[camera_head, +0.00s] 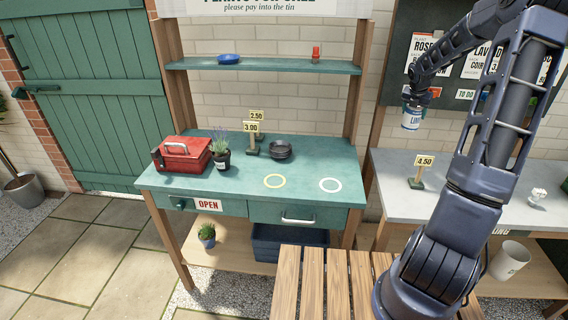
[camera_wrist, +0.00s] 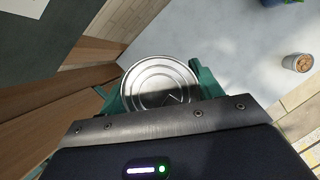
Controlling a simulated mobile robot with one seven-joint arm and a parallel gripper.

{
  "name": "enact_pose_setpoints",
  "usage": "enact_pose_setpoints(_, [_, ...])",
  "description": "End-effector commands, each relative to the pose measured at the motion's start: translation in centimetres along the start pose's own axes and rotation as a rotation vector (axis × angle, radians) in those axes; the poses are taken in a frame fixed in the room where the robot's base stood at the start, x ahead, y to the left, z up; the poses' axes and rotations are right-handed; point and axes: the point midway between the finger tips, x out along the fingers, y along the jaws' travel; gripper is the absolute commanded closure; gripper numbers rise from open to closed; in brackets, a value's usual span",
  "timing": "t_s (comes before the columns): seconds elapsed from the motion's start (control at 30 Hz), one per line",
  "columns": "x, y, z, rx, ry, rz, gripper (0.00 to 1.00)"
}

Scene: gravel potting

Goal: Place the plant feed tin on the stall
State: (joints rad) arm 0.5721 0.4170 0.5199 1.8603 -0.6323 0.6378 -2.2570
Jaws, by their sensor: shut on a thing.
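In the wrist view the tin's round metal end (camera_wrist: 160,82) sits between the green fingers. No other tin shows clearly.
The grey bench (camera_head: 460,205) bears a 4.50 sign (camera_head: 420,172). A slatted wooden surface (camera_head: 325,285) stands in front.

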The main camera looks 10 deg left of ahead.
Motion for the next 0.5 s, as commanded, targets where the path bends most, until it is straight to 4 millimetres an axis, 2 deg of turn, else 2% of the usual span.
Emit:
enact_pose_setpoints(0.03, [-0.5, 2.0, -1.1, -0.046, 0.0, 0.02, 0.69])
enact_pose_setpoints(0.2, [-2.4, 8.2, -4.9, -0.202, 0.0, 0.085, 0.69])
enact_pose_setpoints(0.5, [-6.9, 17.6, -12.7, -0.48, -0.001, 0.201, 0.69])
